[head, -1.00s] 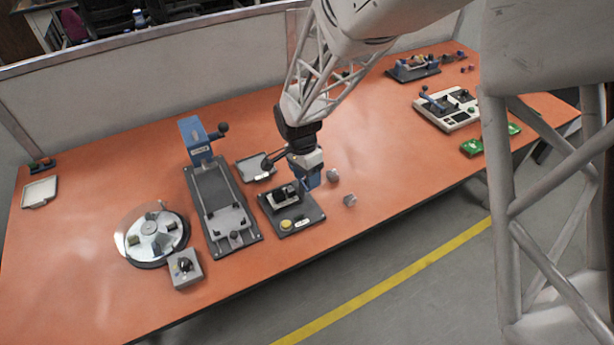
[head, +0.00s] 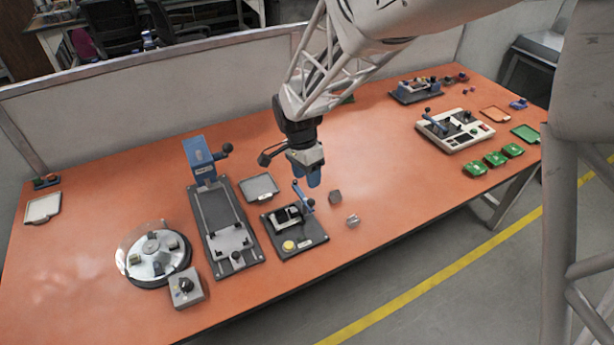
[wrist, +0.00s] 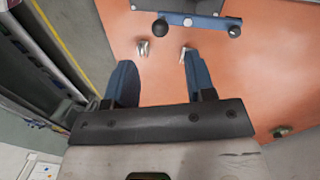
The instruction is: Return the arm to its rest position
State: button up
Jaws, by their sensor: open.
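My gripper (head: 308,176) hangs above the orange table (head: 370,190), over the back of a small dark fixture (head: 292,228) with a blue lever and a yellow button. Its blue fingers are apart with nothing between them; they also show in the wrist view (wrist: 160,80). Two small grey metal parts, one (head: 335,197) and another (head: 352,220), lie on the table right of the fixture. No marked rest position shows in these views.
A blue press on a long plate (head: 222,215) and a grey tray (head: 259,187) stand left of my gripper. A round turntable (head: 155,258) and control box (head: 185,288) are further left. A white device (head: 455,130) and green blocks (head: 494,159) are at right. The middle right table is clear.

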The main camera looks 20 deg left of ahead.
jog(key=shift+d, duration=0.1)
jog(key=s+d+r+n+t+y, duration=0.1)
jog(key=s+d+r+n, duration=0.15)
jog(key=d+r, duration=0.65)
jog(key=s+d+r+n+y, duration=0.1)
jog(key=s+d+r, duration=0.3)
jog(key=d, duration=0.9)
jog(key=s+d+r+n+t, duration=0.1)
jog(key=s+d+r, duration=0.1)
jog(key=s+d, duration=0.5)
jog(key=s+d+r+n+t, duration=0.1)
jog(key=s+d+r+n, duration=0.1)
jog(key=s+d, duration=0.6)
jog(key=shift+s+d+r+t, duration=0.25)
jog(key=shift+s+r+t, duration=0.15)
jog(key=shift+s+r, duration=0.3)
